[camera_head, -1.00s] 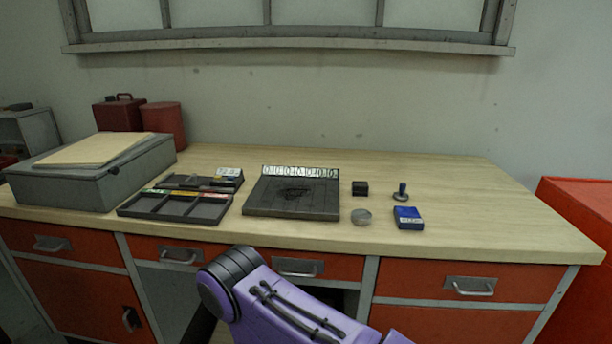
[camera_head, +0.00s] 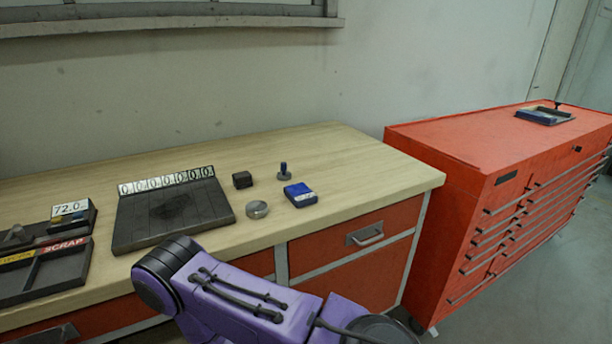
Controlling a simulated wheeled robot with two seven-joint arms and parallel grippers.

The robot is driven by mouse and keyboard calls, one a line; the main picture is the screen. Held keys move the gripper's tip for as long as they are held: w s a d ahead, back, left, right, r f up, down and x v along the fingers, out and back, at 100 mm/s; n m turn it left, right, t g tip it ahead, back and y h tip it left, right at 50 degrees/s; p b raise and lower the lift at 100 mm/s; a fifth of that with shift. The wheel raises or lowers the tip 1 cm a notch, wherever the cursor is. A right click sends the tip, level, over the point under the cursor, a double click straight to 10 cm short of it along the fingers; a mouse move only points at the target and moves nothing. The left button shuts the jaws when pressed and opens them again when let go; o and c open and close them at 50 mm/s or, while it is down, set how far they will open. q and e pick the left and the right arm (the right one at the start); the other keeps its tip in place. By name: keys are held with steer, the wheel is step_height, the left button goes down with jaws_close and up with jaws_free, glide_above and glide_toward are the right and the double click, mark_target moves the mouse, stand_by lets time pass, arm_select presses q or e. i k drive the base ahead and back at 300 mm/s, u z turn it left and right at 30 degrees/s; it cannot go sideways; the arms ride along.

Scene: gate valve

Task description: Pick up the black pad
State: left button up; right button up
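A small black block (camera_head: 242,180) sits on the wooden workbench, right of the row of number tiles. A larger dark flat slab (camera_head: 180,212) with a smudge on its top lies to its left. I cannot tell for certain which of these is the black pad. A blue box (camera_head: 300,194), a round metal tin (camera_head: 257,209) and a dark blue knobbed stamp (camera_head: 284,172) stand near the small block. A purple link of my arm crosses the bottom of the view, in front of the bench. Neither gripper is in view.
Number tiles (camera_head: 166,182) line the slab's back edge. A dark compartment tray (camera_head: 40,272) lies at the left, with a scale-like device (camera_head: 70,215) behind it. The bench's right end (camera_head: 375,177) is clear. A red tool cabinet (camera_head: 470,140) stands at the right, bearing a blue tray (camera_head: 544,116).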

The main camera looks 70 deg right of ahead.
mark_target(242, 180)
steer(key=z, duration=2.3)
